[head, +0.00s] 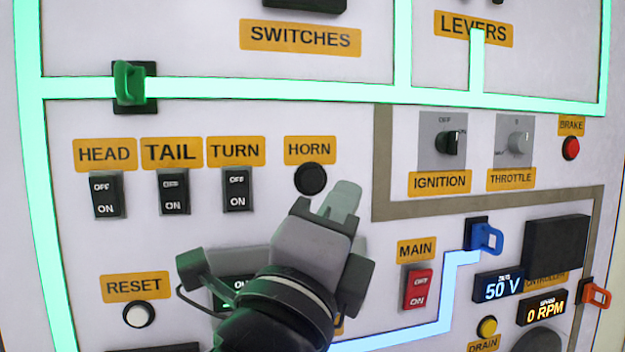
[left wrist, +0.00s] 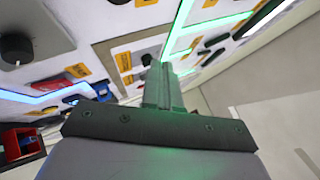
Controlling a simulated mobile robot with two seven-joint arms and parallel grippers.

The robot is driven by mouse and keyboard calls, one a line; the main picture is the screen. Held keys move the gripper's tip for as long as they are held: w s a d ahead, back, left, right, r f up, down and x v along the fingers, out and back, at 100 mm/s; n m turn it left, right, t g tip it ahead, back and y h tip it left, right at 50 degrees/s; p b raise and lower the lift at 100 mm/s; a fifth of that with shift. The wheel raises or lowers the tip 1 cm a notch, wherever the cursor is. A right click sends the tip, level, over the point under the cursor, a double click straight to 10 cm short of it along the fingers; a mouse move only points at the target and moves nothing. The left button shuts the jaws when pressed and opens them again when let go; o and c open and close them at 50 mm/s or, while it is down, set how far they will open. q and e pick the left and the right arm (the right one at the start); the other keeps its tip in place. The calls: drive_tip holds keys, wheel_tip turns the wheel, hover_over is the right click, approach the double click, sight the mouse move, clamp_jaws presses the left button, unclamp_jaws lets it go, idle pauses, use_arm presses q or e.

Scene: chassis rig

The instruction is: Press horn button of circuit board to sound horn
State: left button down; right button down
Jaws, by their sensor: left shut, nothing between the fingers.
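The horn button (head: 310,179) is a round black button under the yellow HORN label (head: 310,150) on the white board (head: 220,270). My left gripper (head: 338,203) is shut and empty. In the head view its fingertips appear just right of and slightly below the horn button. The button is in plain sight there, and I cannot tell how far the tips are from the board. In the left wrist view the closed fingers (left wrist: 163,85) point at the board, and I cannot make out the horn button for certain. My right gripper is in neither view.
HEAD, TAIL and TURN switches (head: 237,190) stand left of the horn button. A red MAIN switch (head: 418,289), a blue lever (head: 486,237) and a white RESET button (head: 139,314) are lower. A green lever (head: 129,83) sits on a glowing green strip above.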

sight(315, 190)
use_arm(q)
drive_tip(key=shift+w+a, duration=0.45)
drive_tip(key=shift+w, duration=0.9)
drive_tip(key=shift+w+a, duration=0.45)
drive_tip(key=shift+w, duration=0.9)
drive_tip(key=shift+w+a, duration=0.45)
drive_tip(key=shift+w, duration=0.9)
drive_tip(key=shift+p, duration=0.3)
drive_tip(key=shift+w+a, duration=0.1)
drive_tip(key=shift+w, duration=0.3)
drive_tip(key=shift+w+a+p, duration=0.15)
drive_tip(key=shift+w+p, duration=0.25)
drive_tip(key=shift+p, duration=0.05)
drive_tip(key=shift+s, duration=0.1)
drive_tip(key=shift+s+d, duration=0.25)
drive_tip(key=shift+s, duration=0.45)
